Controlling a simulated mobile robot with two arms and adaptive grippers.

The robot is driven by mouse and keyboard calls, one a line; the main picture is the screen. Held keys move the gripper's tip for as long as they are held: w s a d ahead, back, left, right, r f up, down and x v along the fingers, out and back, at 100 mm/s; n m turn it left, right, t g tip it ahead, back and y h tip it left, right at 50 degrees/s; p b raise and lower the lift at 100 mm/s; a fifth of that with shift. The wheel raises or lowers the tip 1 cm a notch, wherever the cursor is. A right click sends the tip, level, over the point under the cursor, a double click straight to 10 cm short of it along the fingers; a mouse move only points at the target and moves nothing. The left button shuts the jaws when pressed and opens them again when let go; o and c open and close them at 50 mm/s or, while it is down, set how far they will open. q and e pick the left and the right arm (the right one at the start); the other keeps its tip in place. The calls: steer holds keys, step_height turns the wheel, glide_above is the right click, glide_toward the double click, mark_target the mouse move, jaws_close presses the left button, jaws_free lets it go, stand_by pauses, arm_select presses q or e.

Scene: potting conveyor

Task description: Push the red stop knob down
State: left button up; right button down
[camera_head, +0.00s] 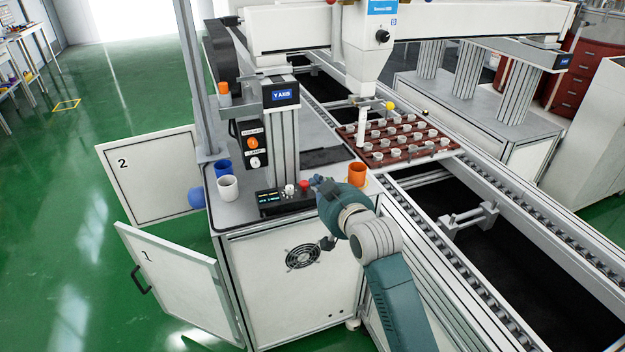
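The red stop knob (304,184) sits on the right part of a small black control box (272,209) with a lit display, on the grey machine top. A pale knob (289,188) is just left of it. My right gripper (319,184) is right beside the red knob, on its right side. It is small and partly hidden by my wrist, so I cannot tell whether its fingers are open or touch the knob. My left gripper is out of view.
An orange cup (357,173) stands close to the right of my gripper. A white cup (228,187) and a blue cup (222,168) stand left of the box. A Y AXIS column (281,135) rises behind it. A brown tray (440,151) holds several small pots.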

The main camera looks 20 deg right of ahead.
steer(key=shift+a+r, duration=0.1)
steer(key=shift+r, duration=0.25)
steer(key=shift+w, duration=0.1)
steer(key=p, duration=0.2)
glide_above(304, 186)
steer(key=s, duration=0.1)
steer(key=shift+s+f, duration=0.2)
steer(key=shift+f, duration=0.95)
steer(key=f, duration=0.3)
steer(key=shift+w+f, duration=0.15)
steer(key=shift+w, duration=0.05)
steer(key=shift+f, duration=0.45)
